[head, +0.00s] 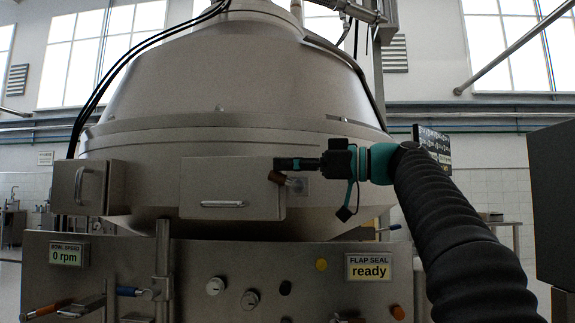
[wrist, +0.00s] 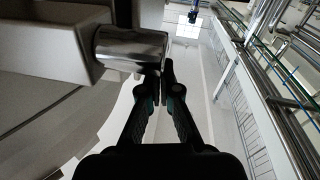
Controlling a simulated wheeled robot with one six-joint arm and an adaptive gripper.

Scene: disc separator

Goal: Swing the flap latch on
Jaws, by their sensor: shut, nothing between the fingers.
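The flap (head: 232,205) is a flat grey metal cover with a bar handle, closed against the front of the separator. The flap latch (head: 278,178), with a brown grip, sits at its right edge, partly hidden by my gripper. My gripper (head: 284,164) comes in from the right, its fingers shut and empty just above the latch. In the wrist view the shut fingertips (wrist: 166,72) are beside a shiny metal cylinder (wrist: 130,48), which may be part of the latch. I cannot tell whether they touch.
The separator's bowl housing (head: 230,85) rises behind the flap. A second box with a handle (head: 88,187) stands to the left.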

